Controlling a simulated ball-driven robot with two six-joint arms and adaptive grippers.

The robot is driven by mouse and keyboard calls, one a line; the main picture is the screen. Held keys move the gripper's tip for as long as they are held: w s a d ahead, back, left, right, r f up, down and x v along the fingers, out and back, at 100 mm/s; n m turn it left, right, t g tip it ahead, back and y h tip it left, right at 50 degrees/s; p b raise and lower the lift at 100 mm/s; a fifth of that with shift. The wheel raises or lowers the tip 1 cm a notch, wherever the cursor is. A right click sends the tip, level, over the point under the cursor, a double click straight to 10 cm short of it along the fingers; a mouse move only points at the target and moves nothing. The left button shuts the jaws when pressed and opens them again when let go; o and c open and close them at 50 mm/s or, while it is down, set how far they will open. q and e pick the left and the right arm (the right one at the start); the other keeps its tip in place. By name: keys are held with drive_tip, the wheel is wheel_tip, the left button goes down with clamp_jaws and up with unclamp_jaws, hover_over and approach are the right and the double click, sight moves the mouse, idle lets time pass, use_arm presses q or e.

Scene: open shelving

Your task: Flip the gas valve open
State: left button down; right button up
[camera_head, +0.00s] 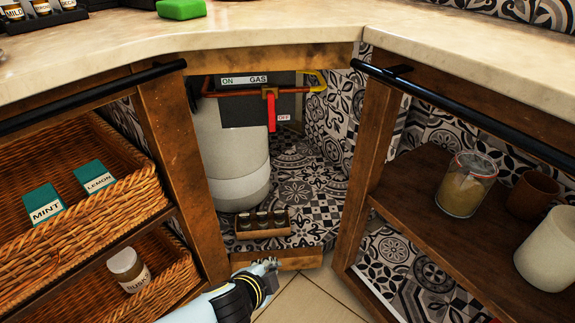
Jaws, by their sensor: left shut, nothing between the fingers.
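The gas valve has a red lever (271,112) that hangs straight down from a brass body on a copper pipe (230,93), inside the open corner cabinet. The lever's lower end is beside the "OFF" label (283,117). A sign reading "ON" and "GAS" (245,80) is above the pipe. My left gripper (268,263) is shut and empty, low in front of the cabinet's bottom board, well below the lever and apart from it. My right gripper is not in view.
A pale gas cylinder (233,155) stands left of the lever. A small wooden rack of jars (263,224) sits on the cabinet floor. Wooden posts frame the opening, with wicker baskets (95,215) left and a shelf (425,190) right. The countertop (270,35) overhangs above.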

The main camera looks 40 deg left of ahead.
sight(271, 110)
use_arm(q)
drive_tip(key=w+a+r+m+t+y+b, duration=0.1)
drive_tip(key=w+r+t+b, duration=0.1)
drive_tip(key=w+r, duration=0.2)
drive_tip(key=w+a+r+m+t+y+b, duration=0.1)
drive_tip(key=w+r+m+t+y+b, duration=0.1)
drive_tip(key=r, duration=0.9)
drive_tip(key=w+r+m+t+y+b, duration=0.1)
drive_tip(key=w+r+t+y+b, duration=0.1)
drive_tip(key=w+r, duration=0.5)
drive_tip(key=shift+a+r+t+b, duration=0.2)
drive_tip(key=shift+a+t+b, duration=0.2)
drive_tip(key=shift+t+b, duration=0.4)
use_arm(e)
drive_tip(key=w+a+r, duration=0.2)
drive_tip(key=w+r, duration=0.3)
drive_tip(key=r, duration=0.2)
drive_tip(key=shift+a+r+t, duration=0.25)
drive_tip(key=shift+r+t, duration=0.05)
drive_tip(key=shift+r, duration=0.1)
use_arm(q)
drive_tip(key=shift+m, duration=0.3)
drive_tip(key=w+a, duration=0.6)
drive_tip(key=a, duration=0.1)
drive_tip(key=shift+w, duration=0.2)
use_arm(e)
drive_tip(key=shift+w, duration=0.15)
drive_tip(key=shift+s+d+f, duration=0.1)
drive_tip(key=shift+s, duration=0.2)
